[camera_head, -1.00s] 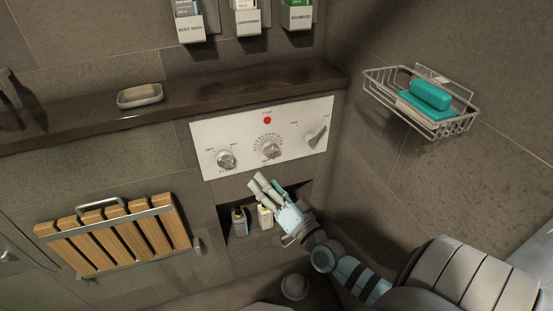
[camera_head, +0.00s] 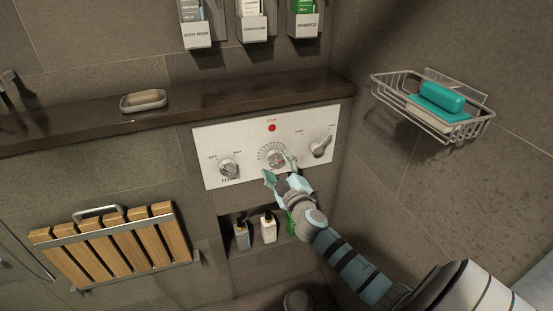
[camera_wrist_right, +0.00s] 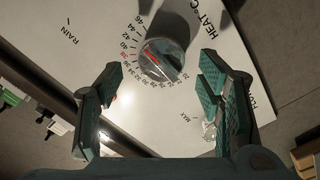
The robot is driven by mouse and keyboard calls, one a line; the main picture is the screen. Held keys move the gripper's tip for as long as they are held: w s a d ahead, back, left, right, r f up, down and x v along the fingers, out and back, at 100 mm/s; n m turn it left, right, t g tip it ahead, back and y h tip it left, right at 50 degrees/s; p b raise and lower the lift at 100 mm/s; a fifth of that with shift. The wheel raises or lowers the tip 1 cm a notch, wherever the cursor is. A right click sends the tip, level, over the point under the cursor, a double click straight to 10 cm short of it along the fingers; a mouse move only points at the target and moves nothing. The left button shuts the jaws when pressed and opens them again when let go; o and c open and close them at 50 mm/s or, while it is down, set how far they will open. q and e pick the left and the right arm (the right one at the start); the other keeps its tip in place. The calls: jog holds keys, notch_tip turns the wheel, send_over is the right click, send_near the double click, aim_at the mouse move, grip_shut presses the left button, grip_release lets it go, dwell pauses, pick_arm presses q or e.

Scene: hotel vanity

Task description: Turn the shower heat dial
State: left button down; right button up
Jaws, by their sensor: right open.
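The heat dial (camera_head: 277,158) is a round metal knob with a ring of temperature numbers, at the middle of the white control panel (camera_head: 215,144). In the right wrist view the dial (camera_wrist_right: 163,60) has a red line on its face, and the number ring reads "HEAT °C". My right gripper (camera_head: 281,171) is open and empty in front of the panel, just below the dial. In the right wrist view its two fingers (camera_wrist_right: 160,82) are spread on either side of the dial, and the dial lies beyond them. Contact does not show. My left gripper is not in view.
A flow knob (camera_head: 229,168) sits left of the heat dial and a lever (camera_head: 321,147) sits right. A red stop button (camera_head: 272,128) is above. A dark ledge (camera_head: 215,101) juts out over the panel. Bottles (camera_head: 268,229) stand in the niche below. A wire basket (camera_head: 455,128) is at right.

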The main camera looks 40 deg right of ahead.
aim_at(275, 159)
jog(key=shift+x, duration=1.5)
jog(key=shift+c, duration=0.6)
jog(key=c, duration=1)
jog(key=shift+r+n, duration=0.1)
jog(key=shift+n, duration=0.5)
jog(key=o, duration=1.1)
